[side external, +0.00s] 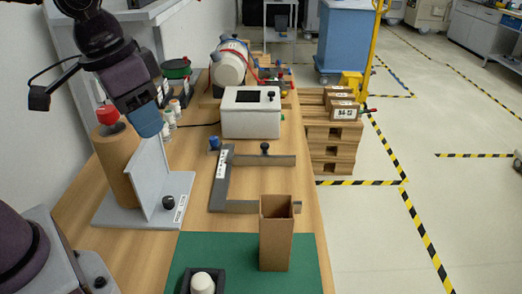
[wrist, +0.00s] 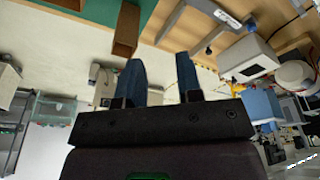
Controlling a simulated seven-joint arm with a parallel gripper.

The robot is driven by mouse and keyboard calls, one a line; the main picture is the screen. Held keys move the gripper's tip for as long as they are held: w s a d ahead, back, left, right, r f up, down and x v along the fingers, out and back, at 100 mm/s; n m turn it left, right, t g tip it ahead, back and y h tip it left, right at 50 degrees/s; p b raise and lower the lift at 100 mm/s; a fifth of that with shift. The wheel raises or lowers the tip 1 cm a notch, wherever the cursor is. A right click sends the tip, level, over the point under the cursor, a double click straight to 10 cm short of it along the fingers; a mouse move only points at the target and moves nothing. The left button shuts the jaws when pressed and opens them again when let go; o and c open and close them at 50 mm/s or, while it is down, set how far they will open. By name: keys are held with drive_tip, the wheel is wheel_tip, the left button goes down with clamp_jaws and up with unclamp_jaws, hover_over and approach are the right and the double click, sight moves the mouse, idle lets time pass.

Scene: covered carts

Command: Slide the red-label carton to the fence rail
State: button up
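A tall brown open-topped carton (side external: 275,245) stands upright on the green mat near the table's front right edge; no red label shows on its visible faces. It also shows in the wrist view (wrist: 126,32). A grey angular frame (side external: 219,185) lies behind it, its front bar reaching the carton in the picture; I cannot tell if they touch. I cannot tell whether this frame or the upright grey plate (side external: 150,172) is the fence rail. My gripper (side external: 150,124) is high at the left, away from the carton. Its blue fingers (wrist: 160,82) are apart with nothing between them.
A brown cylinder with a red knob (side external: 117,170) stands beside the grey plate. A white box (side external: 251,112) sits farther back. A black holder with a white knob (side external: 203,284) is on the green mat (side external: 238,257). The table's right edge is close to the carton.

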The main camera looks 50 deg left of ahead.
drive_tip(key=w+d+f+n+g, duration=0.2)
drive_tip(key=w+d+f+n, duration=0.3)
drive_tip(key=w+d+n, duration=0.5)
drive_tip(key=shift+w+d+f+g+y, duration=0.15)
drive_tip(key=shift+w+d+g+y, duration=0.15)
drive_tip(key=shift+w+d, duration=0.55)
approach(275, 235)
drive_tip(key=a+f, duration=0.1)
drive_tip(key=f, duration=0.1)
drive_tip(key=a+f, duration=0.1)
drive_tip(key=f, duration=0.1)
drive_tip(key=a+f, duration=0.2)
drive_tip(key=shift+w+f, duration=0.1)
clamp_jaws()
